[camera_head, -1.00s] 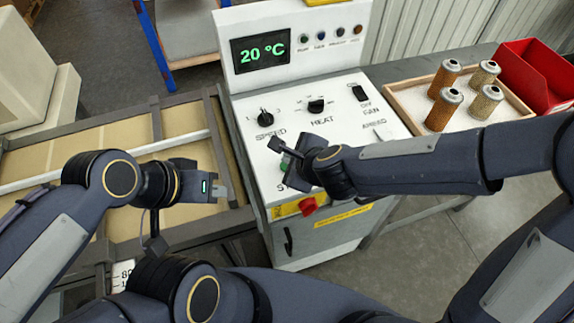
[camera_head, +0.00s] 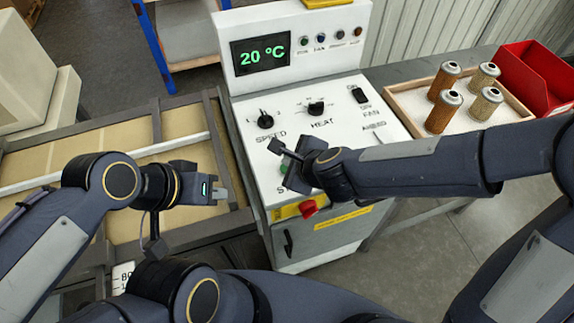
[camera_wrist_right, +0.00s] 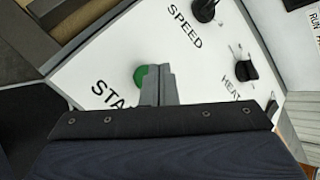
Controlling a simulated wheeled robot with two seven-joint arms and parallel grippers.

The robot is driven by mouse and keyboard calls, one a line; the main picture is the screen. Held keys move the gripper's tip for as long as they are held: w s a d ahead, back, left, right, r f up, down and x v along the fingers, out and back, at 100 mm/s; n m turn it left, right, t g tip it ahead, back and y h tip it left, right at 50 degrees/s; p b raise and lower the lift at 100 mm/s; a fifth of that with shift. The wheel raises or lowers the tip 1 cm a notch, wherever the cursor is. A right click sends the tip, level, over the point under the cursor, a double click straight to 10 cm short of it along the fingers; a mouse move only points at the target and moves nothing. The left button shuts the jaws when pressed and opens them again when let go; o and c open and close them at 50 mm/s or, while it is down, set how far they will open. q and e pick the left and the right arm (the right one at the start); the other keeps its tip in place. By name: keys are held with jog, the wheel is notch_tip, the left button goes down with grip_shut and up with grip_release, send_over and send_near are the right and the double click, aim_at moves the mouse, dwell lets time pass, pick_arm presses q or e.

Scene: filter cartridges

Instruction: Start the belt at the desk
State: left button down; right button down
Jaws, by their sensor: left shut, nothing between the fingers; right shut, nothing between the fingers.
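The control desk (camera_head: 335,95) has a sloped white panel. Its green start button (camera_head: 284,169) is partly hidden behind my right gripper (camera_head: 287,172) in the head view. In the right wrist view the green button (camera_wrist_right: 140,76) shows just left of the shut fingers (camera_wrist_right: 158,82), which partly cover it and the label beginning "STA". I cannot tell whether the fingers touch the button. My left gripper (camera_head: 222,190) is shut and empty over the belt (camera_head: 110,135), left of the desk.
The panel also has a speed knob (camera_head: 265,120), a heat knob (camera_head: 316,107) and a fan switch (camera_head: 359,94). A red knob (camera_head: 308,208) sits on the front edge. The display (camera_head: 261,53) reads 20 °C. Filter cartridges (camera_head: 442,112) stand in a tray beside a red bin (camera_head: 530,75).

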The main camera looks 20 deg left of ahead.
dwell(0.8)
jog(key=shift+f+b, duration=0.4)
jog(key=shift+f, duration=0.05)
jog(key=shift+f+b, duration=0.4)
jog(key=shift+b, duration=0.05)
dwell(0.4)
dwell(0.3)
jog(key=shift+r+p, duration=0.85)
notch_tip(320, 180, up, 5)
jog(key=p, duration=0.5)
jog(key=shift+r, duration=0.1)
